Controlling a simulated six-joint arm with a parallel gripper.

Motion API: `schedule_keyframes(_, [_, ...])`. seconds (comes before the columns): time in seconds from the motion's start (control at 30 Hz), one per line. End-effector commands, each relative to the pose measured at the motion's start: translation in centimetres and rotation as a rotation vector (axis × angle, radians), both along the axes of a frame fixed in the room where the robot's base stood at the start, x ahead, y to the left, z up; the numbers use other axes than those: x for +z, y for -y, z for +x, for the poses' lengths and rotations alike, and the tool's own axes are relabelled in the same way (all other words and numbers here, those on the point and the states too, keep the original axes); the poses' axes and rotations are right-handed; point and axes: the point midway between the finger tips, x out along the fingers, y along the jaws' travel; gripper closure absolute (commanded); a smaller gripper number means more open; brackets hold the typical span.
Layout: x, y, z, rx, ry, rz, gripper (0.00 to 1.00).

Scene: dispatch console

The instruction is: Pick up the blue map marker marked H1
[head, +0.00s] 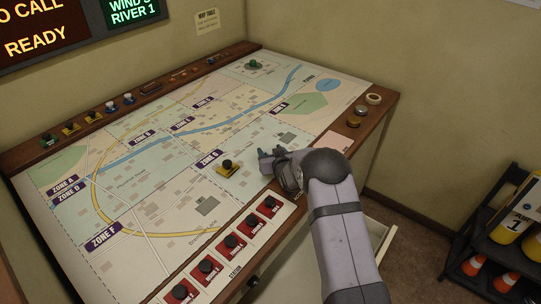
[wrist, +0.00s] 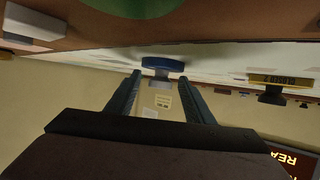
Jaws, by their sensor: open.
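A blue map marker (wrist: 162,64) shows in the wrist view, just beyond and between the fingertips of my gripper (wrist: 159,80). Its wide blue base is at the top in this inverted view, with a pale part below it. The fingers are open and apart on either side, and I see no contact. No H1 mark is readable. In the head view my gripper (head: 267,156) is low over the right front part of the map table (head: 140,250). There the blue marker cannot be told clearly from the gripper.
A yellow marker with a black knob (head: 227,167) stands left of my gripper; it also shows in the wrist view (wrist: 279,80). A green marker (head: 254,65) stands at the back. More markers line the left rim.

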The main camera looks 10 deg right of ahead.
Motion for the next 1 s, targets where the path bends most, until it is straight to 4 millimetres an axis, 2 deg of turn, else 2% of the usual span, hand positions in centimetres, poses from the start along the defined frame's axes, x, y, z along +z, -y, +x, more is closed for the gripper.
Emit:
schedule_keyframes(0.2, [-0.1,0.0,0.0,0.0,-0.001,0.0,0.52])
schedule_keyframes(0.27, [-0.1,0.0,0.0,0.0,-0.001,0.0,0.64])
schedule_keyframes(0.4, [-0.1,0.0,0.0,0.0,-0.001,0.001,0.97])
schedule_keyframes(0.77, [0.3,0.0,0.1,0.0,0.002,0.0,0.97])
schedule_keyframes(1.0, [2.6,0.0,0.1,-0.001,0.004,0.001,0.97])
